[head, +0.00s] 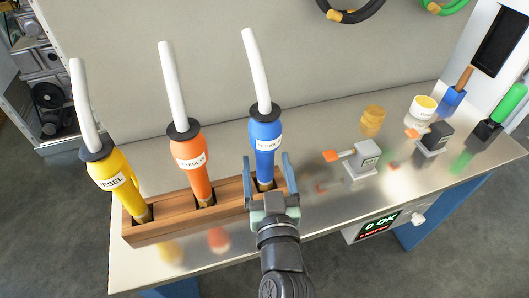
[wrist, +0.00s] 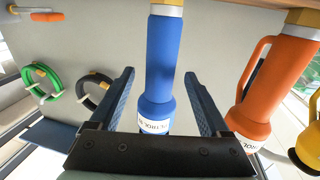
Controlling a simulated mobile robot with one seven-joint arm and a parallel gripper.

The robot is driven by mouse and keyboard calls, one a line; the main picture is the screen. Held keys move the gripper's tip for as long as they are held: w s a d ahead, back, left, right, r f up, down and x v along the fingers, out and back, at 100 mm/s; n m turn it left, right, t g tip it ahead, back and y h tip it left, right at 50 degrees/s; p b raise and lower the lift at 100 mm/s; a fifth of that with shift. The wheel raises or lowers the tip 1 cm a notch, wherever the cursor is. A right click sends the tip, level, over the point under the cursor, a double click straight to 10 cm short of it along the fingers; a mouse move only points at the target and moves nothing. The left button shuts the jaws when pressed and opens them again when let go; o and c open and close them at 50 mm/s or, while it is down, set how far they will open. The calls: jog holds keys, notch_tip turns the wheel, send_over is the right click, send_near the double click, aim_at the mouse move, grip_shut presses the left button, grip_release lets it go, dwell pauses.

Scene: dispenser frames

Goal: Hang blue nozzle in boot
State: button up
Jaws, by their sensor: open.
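The blue nozzle (head: 266,138) has a black collar and a white hose rising from its top. It stands nearly upright, its spout end down at the right-hand slot of the wooden holder (head: 165,232); how deep it sits is partly hidden by my gripper. My gripper (head: 267,158) is open, with one finger on each side of the blue nozzle's lower body. In the wrist view the blue nozzle (wrist: 163,60) lies between the fingers of my gripper (wrist: 159,74), with visible gaps on both sides.
An orange nozzle (head: 190,157) and a yellow nozzle (head: 118,183) stand in the holder's other slots, to the left. Grey blocks with orange levers (head: 362,162) (head: 434,138) and jars stand on the metal bench (head: 320,222) to the right. A grey wall rises behind.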

jog(key=shift+w+a, duration=0.15)
jog(key=shift+w, duration=1.35)
grip_shut()
jog(key=shift+r, duration=0.25)
